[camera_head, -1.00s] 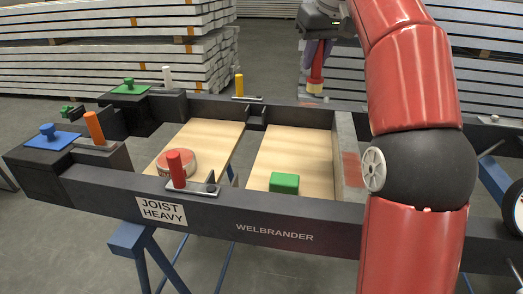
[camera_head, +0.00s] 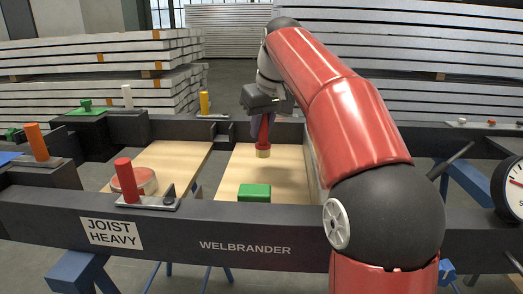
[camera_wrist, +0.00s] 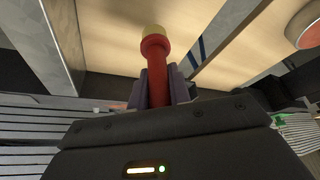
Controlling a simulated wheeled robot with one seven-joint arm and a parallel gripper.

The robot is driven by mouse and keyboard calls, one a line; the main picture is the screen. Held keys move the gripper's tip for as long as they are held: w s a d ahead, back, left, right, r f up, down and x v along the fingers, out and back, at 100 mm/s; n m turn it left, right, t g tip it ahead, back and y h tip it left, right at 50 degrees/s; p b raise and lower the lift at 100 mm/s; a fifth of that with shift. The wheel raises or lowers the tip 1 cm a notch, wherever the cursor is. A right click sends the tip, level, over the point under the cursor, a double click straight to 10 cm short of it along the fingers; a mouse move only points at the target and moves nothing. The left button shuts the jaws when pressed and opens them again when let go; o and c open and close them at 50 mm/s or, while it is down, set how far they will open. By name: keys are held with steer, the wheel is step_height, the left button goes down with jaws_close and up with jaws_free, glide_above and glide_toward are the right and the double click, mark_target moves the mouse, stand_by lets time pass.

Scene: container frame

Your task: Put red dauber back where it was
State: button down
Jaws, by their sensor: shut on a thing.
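My gripper (camera_head: 259,122) is shut on the red dauber (camera_head: 264,138), holding it upright with its pale tip down over the right wooden panel (camera_head: 285,165). In the wrist view the dauber (camera_wrist: 155,48) stands out between the two fingers of my gripper (camera_wrist: 158,90). I cannot tell whether its tip touches the panel. A round tin (camera_head: 146,178) with a reddish top sits on the left wooden panel (camera_head: 175,153), partly behind a red-handled clamp. The tin also shows at the right of the wrist view (camera_wrist: 305,27).
A green block (camera_head: 254,193) lies at the near edge of the right panel. The red-handled clamp (camera_head: 127,180) stands on the front rail (camera_head: 180,235). Orange (camera_head: 37,142), white (camera_head: 128,96) and yellow (camera_head: 204,102) handles rise around the frame. A dial (camera_head: 513,188) is far right.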

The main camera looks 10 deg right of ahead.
mark_target(262, 140)
steer(key=shift+f+b, duration=0.7)
steer(key=shift+f, duration=1.25)
steer(key=shift+f, duration=0.1)
steer(key=c, duration=1.3)
jaws_free()
steer(key=shift+r, duration=0.25)
steer(key=p+v, duration=0.3)
steer(key=v, duration=0.8)
steer(key=shift+r+p, duration=0.35)
